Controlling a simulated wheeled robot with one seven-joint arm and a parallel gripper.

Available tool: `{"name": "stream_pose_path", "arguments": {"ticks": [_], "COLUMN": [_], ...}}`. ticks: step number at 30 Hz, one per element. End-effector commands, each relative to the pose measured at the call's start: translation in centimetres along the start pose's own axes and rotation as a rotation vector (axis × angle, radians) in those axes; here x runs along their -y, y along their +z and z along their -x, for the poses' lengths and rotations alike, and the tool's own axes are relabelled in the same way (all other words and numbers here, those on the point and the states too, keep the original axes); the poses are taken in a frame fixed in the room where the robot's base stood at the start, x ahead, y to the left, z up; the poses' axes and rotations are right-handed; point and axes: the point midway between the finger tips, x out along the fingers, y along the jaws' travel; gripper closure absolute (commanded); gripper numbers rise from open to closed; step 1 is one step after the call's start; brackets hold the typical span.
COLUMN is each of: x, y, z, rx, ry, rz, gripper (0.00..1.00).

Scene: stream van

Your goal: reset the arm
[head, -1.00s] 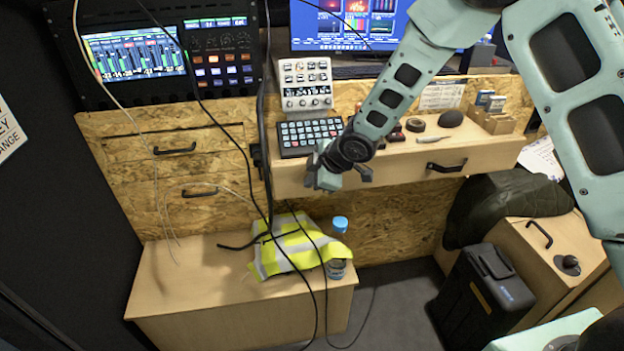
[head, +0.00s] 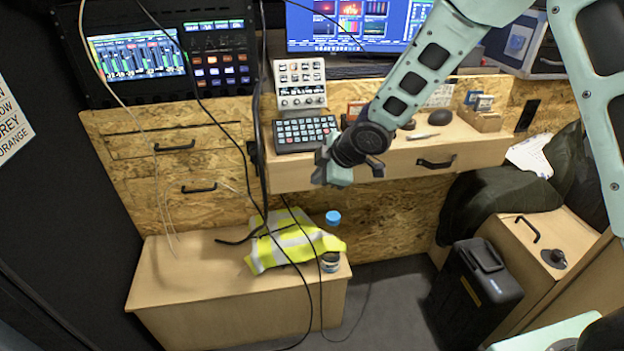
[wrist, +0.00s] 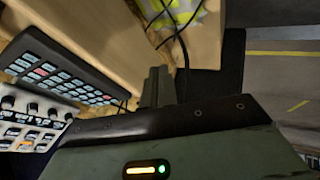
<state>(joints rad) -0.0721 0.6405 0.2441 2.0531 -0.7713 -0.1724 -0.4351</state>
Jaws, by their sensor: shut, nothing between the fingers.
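My gripper (head: 350,172) hangs in front of the wooden desk's front edge (head: 290,175) in the head view, just below and right of the black keypad (head: 306,134). Its jaws are shut with nothing between them. In the wrist view the gripper's body fills the lower part and a finger (wrist: 157,88) points upward. The keypad also shows in the wrist view (wrist: 60,75) at the left. My arm comes down from the top right over the desk.
Cables (head: 262,150) hang left of my gripper. Below are a low wooden bench (head: 190,285), a yellow hi-vis vest (head: 290,245) and a blue-capped bottle (head: 332,218). A black case (head: 475,290) stands on the floor at the right. A monitor (head: 350,25) is behind the desk.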

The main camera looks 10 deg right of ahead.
Motion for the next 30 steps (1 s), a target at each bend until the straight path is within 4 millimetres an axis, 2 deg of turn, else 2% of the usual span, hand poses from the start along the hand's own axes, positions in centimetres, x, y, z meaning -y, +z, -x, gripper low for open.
{"name": "stream_pose_path", "arguments": {"ticks": [3,10,13,15,17,20,21,24,27,30], "x": [-0.2,0.0,0.5,1.5,3.0,6.7,8.5,13.0,16.9,19.8], "y": [-0.1,-0.1,-1.1,-2.4,-3.7,-5.8,-6.3,-7.2,-7.5,-7.7], "z": [2.2,4.5,6.2,8.4,11.1,16.6,18.9,23.9,28.0,30.9], "rx": [-0.001,0.002,0.027,0.070,0.122,0.229,0.273,0.375,0.457,0.515], "ry": [0.002,-0.001,-0.008,-0.021,-0.040,-0.083,-0.104,-0.154,-0.201,-0.239], "rz": [0.000,-0.001,-0.034,-0.088,-0.159,-0.309,-0.372,-0.518,-0.633,-0.713], "gripper": [1.00,1.00,1.00,1.00,1.00,1.00,1.00,1.00,1.00,1.00]}}
